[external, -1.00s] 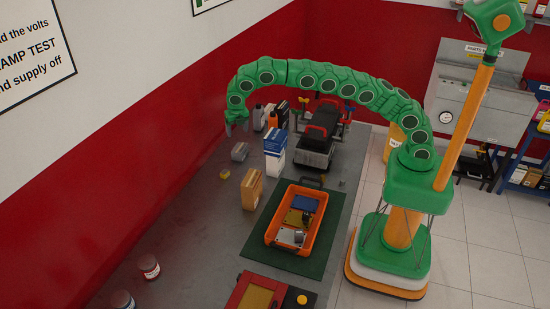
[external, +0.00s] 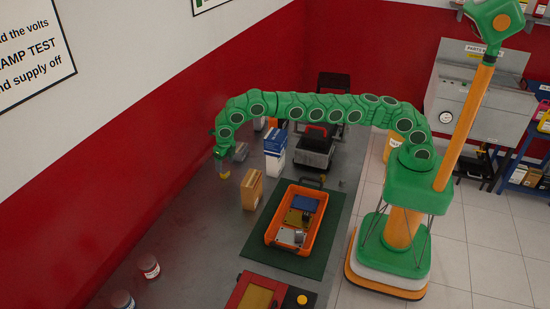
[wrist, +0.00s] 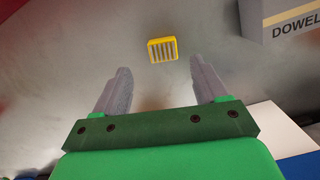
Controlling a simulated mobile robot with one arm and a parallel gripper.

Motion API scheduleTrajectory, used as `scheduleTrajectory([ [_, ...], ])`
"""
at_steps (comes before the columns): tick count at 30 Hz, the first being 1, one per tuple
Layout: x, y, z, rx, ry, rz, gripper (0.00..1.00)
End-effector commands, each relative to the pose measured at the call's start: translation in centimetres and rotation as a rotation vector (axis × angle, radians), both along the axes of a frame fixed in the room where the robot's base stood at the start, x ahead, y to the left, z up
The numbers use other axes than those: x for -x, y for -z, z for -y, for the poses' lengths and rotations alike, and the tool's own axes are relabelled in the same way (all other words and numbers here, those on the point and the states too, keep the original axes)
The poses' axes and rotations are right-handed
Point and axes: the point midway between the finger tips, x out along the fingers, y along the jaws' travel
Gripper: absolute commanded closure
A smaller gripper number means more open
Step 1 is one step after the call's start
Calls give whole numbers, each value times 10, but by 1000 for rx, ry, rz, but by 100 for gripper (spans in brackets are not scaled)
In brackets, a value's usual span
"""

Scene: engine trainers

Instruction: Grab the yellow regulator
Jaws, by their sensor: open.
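The yellow regulator (external: 224,176) is a small yellow block with grey ribs on the grey bench. In the wrist view the regulator (wrist: 162,49) lies beyond my fingertips, roughly centred between them. My gripper (wrist: 161,68) is open with nothing between its fingers. In the external view my gripper (external: 221,162) points down above the regulator, which is partly hidden by it.
A tan box (external: 252,189) stands to the right of the regulator; a box marked DOWEL (wrist: 290,18) shows in the wrist view. A blue-and-white box (external: 275,153) and a grey block (external: 241,152) stand behind. An orange tray (external: 270,236) with parts lies on a green mat (external: 332,222).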

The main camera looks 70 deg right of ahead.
Motion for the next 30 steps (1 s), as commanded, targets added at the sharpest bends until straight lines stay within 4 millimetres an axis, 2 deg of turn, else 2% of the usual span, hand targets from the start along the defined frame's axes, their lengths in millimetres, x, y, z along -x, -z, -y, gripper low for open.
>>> scheduleTrajectory([
  [8, -2, 20, 4, 3, 1, -4, 28],
  [16, -7, 53, 7, 0, 2, -2, 28],
  [24, -8, 58, 7, 0, 2, -1, 28],
  [25, -8, 58, 7, 0, 2, -1, 29],
  [30, -8, 58, 7, 0, 2, -1, 55],
])
